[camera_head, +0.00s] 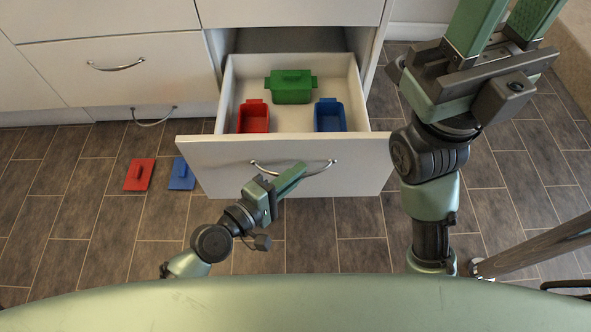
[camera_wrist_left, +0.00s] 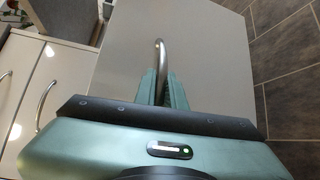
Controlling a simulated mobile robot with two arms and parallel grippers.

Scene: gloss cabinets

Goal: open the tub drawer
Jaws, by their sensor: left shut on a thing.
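The tub drawer (camera_head: 225,160) is a white drawer pulled well out of its cabinet, with its inside showing. In it stand a green tub with its lid on (camera_head: 290,90) at the back, an open red tub (camera_head: 253,118) at the left and an open blue tub (camera_head: 329,117) at the right. My left gripper (camera_head: 297,174) is shut on the curved metal drawer handle (camera_head: 322,170). In the left wrist view the handle (camera_wrist_left: 160,50) runs between its fingers (camera_wrist_left: 163,85). My right gripper (camera_head: 508,12) is raised at the upper right, its fingers apart and empty.
A red lid (camera_head: 139,175) and a blue lid (camera_head: 181,174) lie on the tiled floor left of the drawer. Closed white drawers with metal handles (camera_head: 116,66) stand at the left. The floor right of the drawer is clear near its front.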

